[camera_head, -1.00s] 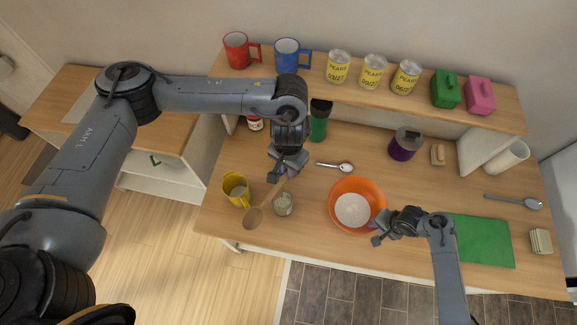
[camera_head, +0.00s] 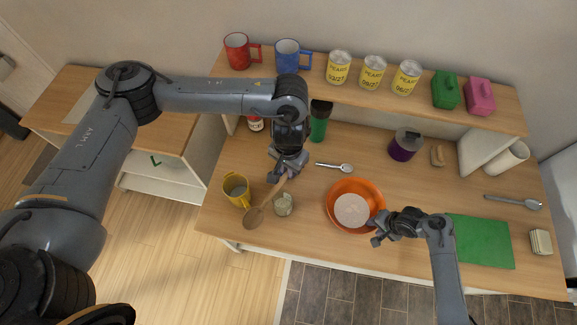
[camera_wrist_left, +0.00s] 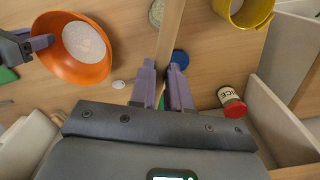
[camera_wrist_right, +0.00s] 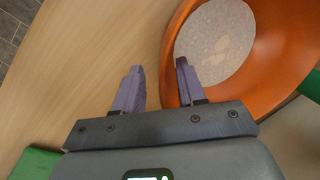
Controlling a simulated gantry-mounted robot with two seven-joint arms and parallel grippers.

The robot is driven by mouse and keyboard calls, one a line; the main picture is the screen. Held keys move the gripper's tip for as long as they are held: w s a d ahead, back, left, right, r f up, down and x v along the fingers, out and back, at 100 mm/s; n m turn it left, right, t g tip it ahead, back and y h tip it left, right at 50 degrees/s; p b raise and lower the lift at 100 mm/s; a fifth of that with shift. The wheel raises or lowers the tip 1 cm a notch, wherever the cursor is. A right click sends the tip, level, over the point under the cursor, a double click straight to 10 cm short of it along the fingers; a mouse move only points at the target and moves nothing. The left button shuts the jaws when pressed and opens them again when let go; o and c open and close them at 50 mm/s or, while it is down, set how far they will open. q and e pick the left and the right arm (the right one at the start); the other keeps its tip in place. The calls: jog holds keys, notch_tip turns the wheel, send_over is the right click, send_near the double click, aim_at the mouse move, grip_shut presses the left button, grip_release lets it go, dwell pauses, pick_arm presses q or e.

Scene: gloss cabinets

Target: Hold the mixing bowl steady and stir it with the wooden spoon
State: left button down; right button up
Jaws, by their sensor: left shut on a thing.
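The orange mixing bowl (camera_head: 336,220) stands near the front edge of the counter, with pale contents inside. The wooden spoon (camera_head: 254,217) has its head between the yellow mug and a small jar. My left gripper (camera_head: 282,176) is shut on the spoon's handle, which also shows between its fingers in the left wrist view (camera_wrist_left: 170,35). I cannot tell whether the spoon head touches the counter. My right gripper (camera_head: 375,234) is at the bowl's right rim. In the right wrist view its open fingers (camera_wrist_right: 158,85) appear on either side of the orange wall (camera_wrist_right: 270,70).
The yellow mug (camera_head: 237,189) and the small jar (camera_head: 283,205) flank the spoon head. A metal spoon (camera_head: 335,167) lies behind the bowl. A green board (camera_head: 482,241) lies to the right. A purple container (camera_head: 404,145) and a green bottle (camera_head: 319,122) stand toward the back.

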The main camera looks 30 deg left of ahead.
pick_arm(q)
notch_tip(320, 180, up, 3)
jog(key=p, duration=0.2)
jog(key=shift+f+p, duration=0.15)
jog(key=shift+p, duration=0.25)
pick_arm(e)
jog(key=v, duration=1.2)
